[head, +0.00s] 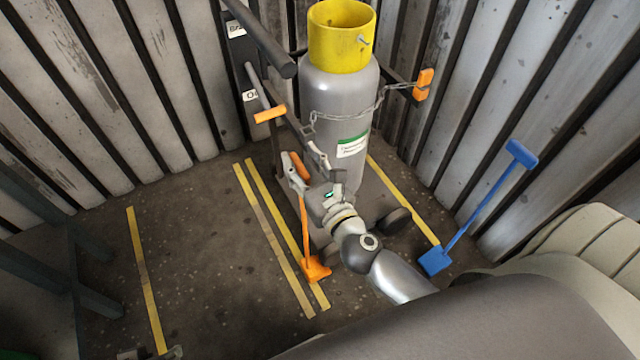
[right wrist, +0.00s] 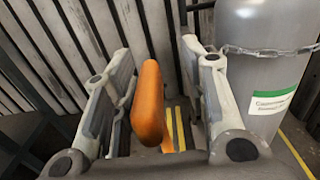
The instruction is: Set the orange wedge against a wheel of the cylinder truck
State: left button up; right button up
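The orange wedge (head: 315,269) sits on the floor in the head view, left of and in front of the cylinder truck. Its long thin orange handle rises to a thick grip, which shows in the right wrist view (right wrist: 148,105). My right gripper (head: 305,165) is open around this grip, with a finger on each side and visible gaps. The truck carries a grey cylinder (head: 340,100) with a yellow collar and a chain. One dark wheel (head: 394,222) shows right of my right arm, which hides part of the truck's base. Only a small part of my left gripper (head: 150,353) shows at the bottom edge.
A blue wedge (head: 436,260) with a long handle stands to the right. Corrugated walls (head: 90,80) close in behind. Yellow lines (head: 144,280) mark the floor. The floor left of the orange wedge is clear.

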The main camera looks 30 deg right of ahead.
jog(key=s, duration=0.9)
jog(key=shift+s+d+r, duration=0.15)
jog(key=shift+s+d, duration=0.05)
